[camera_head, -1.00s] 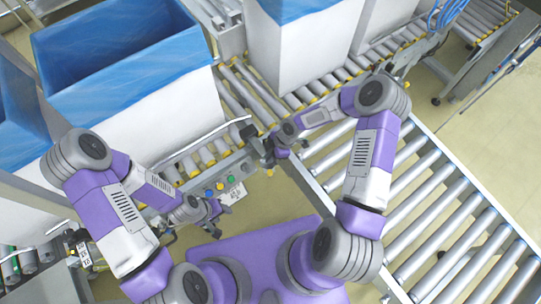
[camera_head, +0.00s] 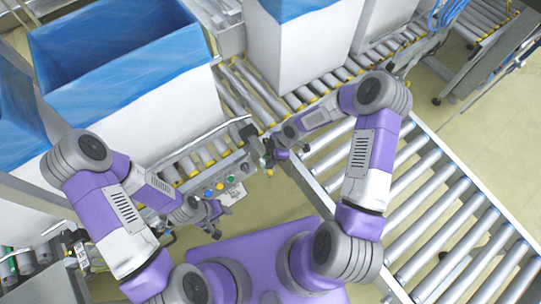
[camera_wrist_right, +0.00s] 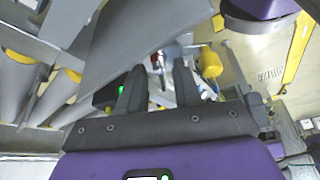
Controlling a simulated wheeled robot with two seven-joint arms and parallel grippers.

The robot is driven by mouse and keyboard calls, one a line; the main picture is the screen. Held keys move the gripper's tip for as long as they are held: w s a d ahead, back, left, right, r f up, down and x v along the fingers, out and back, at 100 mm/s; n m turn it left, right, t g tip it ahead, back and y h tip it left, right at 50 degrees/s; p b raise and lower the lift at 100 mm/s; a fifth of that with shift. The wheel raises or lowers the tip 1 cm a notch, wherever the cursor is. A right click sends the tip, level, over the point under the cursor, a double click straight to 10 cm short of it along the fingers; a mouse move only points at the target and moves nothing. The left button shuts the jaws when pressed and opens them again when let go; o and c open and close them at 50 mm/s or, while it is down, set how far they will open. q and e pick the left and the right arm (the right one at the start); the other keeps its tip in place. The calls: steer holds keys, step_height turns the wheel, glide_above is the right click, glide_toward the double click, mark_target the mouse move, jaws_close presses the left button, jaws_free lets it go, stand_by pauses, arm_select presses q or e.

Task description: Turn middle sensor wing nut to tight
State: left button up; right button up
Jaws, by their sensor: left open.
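My right gripper (camera_head: 276,153) is at the conveyor's side rail, near the right end of the button panel. In the right wrist view its two dark fingers (camera_wrist_right: 159,88) stand apart, with no object clearly held between them. A dark sensor box with a green light (camera_wrist_right: 121,89) shows beside the left finger. A small metal and red part (camera_wrist_right: 158,62) lies beyond the gap between the fingers; I cannot tell whether it is the wing nut. The middle sensor wing nut cannot be made out in the head view. My left gripper (camera_head: 213,212) is open and empty below the button panel.
A panel with coloured buttons (camera_head: 214,187) is on the conveyor's side. A large box with a blue liner (camera_head: 135,75) stands on the left, and another lined box (camera_head: 300,50) stands behind. Empty rollers (camera_head: 440,215) fill the right. A yellow part (camera_wrist_right: 210,63) is close to the right finger.

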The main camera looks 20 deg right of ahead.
steer(key=p+v, duration=0.2)
steer(key=v, duration=0.5)
steer(key=shift+r, duration=0.3)
steer(key=shift+d, duration=0.1)
stand_by(0.3)
